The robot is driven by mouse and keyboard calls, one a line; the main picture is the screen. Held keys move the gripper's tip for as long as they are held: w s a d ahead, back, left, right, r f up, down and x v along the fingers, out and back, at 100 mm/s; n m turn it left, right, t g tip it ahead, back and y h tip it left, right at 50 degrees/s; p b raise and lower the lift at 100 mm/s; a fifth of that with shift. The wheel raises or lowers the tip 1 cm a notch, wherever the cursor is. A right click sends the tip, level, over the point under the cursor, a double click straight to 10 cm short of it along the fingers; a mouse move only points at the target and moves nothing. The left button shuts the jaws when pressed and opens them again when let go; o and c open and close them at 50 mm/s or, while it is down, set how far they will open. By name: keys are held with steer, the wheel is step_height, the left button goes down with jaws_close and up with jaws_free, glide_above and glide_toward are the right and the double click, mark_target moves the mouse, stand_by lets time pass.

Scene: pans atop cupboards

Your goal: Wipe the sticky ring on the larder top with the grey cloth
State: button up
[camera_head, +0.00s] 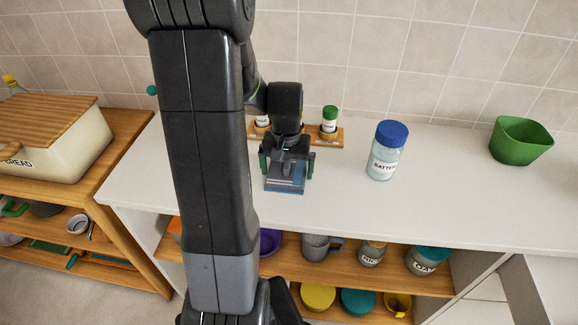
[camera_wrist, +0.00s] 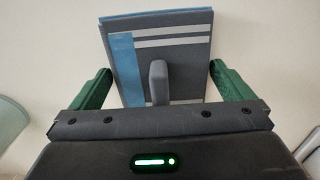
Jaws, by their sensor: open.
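The grey cloth (camera_head: 285,186) lies on the white larder top (camera_head: 450,205), just below my gripper in the head view. In the wrist view the cloth (camera_wrist: 180,32) looks folded, with a blue edge, pale stripes and a grey upright tab (camera_wrist: 158,82) in its middle. My gripper (camera_head: 286,170) is open. Its green fingers (camera_wrist: 160,72) stand on either side of the tab, apart from it. Whether the fingers touch the cloth I cannot tell. I see no sticky ring; my arm hides part of the top.
A blue-lidded jar (camera_head: 385,157) and a green tub (camera_head: 520,141) stand on the right of the top. A wooden rack (camera_head: 338,137) with a green-capped jar (camera_head: 329,117) stands behind my gripper. A bread bin (camera_head: 50,140) is at left. The top's front right is clear.

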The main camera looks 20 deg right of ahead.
steer(key=c, duration=0.9)
steer(key=shift+r+p, duration=2)
steer(key=shift+r, duration=0.55)
